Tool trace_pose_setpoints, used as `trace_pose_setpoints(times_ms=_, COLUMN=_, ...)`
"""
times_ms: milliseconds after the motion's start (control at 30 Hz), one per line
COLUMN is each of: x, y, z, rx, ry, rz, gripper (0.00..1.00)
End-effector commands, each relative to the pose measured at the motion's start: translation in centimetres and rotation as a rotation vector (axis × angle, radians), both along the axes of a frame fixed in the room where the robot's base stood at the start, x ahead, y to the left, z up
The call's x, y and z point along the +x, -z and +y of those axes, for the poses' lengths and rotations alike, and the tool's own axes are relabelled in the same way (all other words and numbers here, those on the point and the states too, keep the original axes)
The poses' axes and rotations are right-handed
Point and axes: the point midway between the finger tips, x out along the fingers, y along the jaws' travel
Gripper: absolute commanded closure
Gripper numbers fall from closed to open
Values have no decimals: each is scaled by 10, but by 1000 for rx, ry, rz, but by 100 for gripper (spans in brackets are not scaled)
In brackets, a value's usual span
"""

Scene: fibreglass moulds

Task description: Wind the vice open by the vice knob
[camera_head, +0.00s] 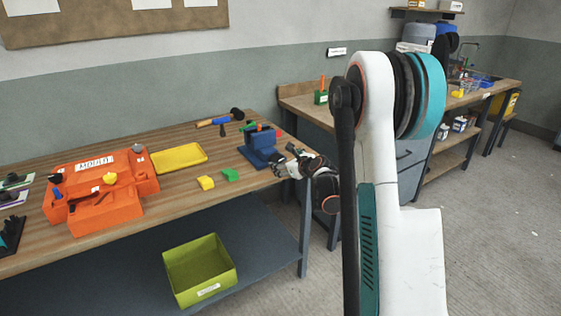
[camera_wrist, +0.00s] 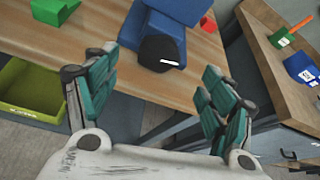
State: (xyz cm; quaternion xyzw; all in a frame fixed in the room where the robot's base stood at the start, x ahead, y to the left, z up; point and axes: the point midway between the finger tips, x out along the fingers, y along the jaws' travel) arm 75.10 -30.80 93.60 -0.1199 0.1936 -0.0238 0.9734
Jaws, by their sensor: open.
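The blue vice (camera_head: 258,145) stands at the right end of the wooden workbench. In the wrist view the vice (camera_wrist: 164,24) shows at the top middle. Its dark, rounded vice knob (camera_wrist: 161,53) faces me at the bench edge. My gripper (camera_head: 285,164) is beside the vice on its right in the head view. In the wrist view my gripper (camera_wrist: 160,62) is open, with one finger on each side of the knob and visible gaps to both. Nothing is held. In the head view the knob is hard to tell from my fingers.
A yellow tray (camera_head: 180,158), yellow block (camera_head: 206,183), green piece (camera_head: 230,175) and orange mould (camera_head: 100,187) lie on the bench. A green bin (camera_head: 200,270) is below. A second bench (camera_head: 300,100) stands close on the right, with a green holder (camera_wrist: 285,38) on it.

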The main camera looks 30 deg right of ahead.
Motion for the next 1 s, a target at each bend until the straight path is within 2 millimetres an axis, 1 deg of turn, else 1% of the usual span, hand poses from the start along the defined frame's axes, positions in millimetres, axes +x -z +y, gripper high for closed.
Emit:
trace_pose_setpoints(times_ms=33, x=-7, y=-3, z=0, rx=1, ry=1, rz=0, gripper=24)
trace_pose_setpoints(times_ms=100, x=-14, y=-6, z=1, rx=1, ry=2, rz=1, gripper=24)
trace_pose_setpoints(times_ms=200, x=-20, y=-7, z=1, rx=0, ry=0, rz=1, gripper=24)
trace_pose_setpoints(times_ms=533, x=-22, y=-8, z=2, rx=0, ry=0, rz=0, gripper=24)
trace_pose_setpoints(times_ms=633, x=-22, y=-5, z=1, rx=22, ry=2, rz=-11, gripper=24)
trace_pose_setpoints(times_ms=733, x=-23, y=5, z=-1, rx=102, ry=9, rz=-54, gripper=24)
trace_pose_setpoints(times_ms=833, x=-28, y=19, z=-5, rx=238, ry=18, rz=-132, gripper=24)
trace_pose_setpoints(times_ms=1000, x=-45, y=34, z=-10, rx=464, ry=27, rz=-281, gripper=24)
